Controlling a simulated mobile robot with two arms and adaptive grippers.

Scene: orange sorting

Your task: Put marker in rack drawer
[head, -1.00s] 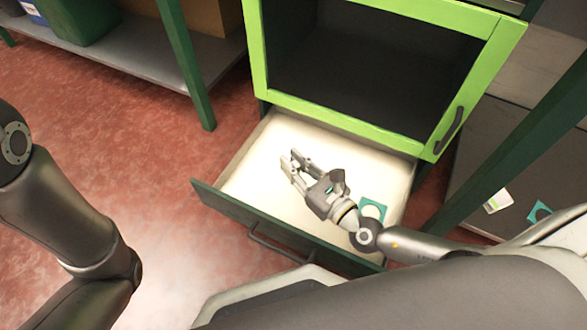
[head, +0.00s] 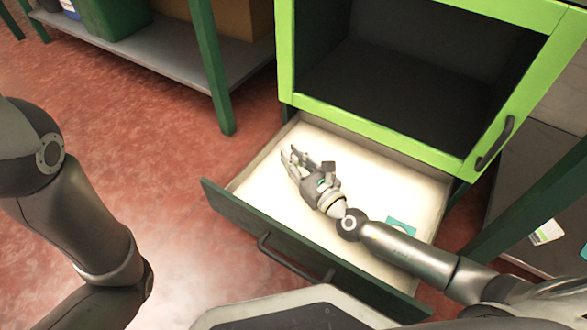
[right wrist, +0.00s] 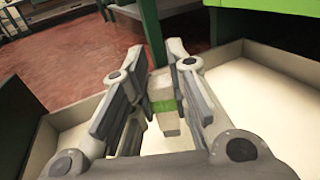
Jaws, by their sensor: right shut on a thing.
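The rack drawer (head: 400,185) is pulled out below the green cabinet, with a pale floor and a dark front. My right gripper (head: 291,152) is over the left part of the drawer. In the right wrist view, it is shut on the marker (right wrist: 165,105), which is pale with a green band and sits between the fingers. The marker cannot be made out in the head view. The drawer floor and walls surround the fingers in the wrist view. My left arm shows at the left of the head view, but its gripper is out of frame.
The bright green cabinet frame (head: 375,128) stands right behind the drawer, with a dark open compartment above. A teal piece (head: 402,224) shows near the drawer's right side, beside my arm. A grey shelf (head: 160,60) with a green bin (head: 115,18) stands back left. Red floor is clear at left.

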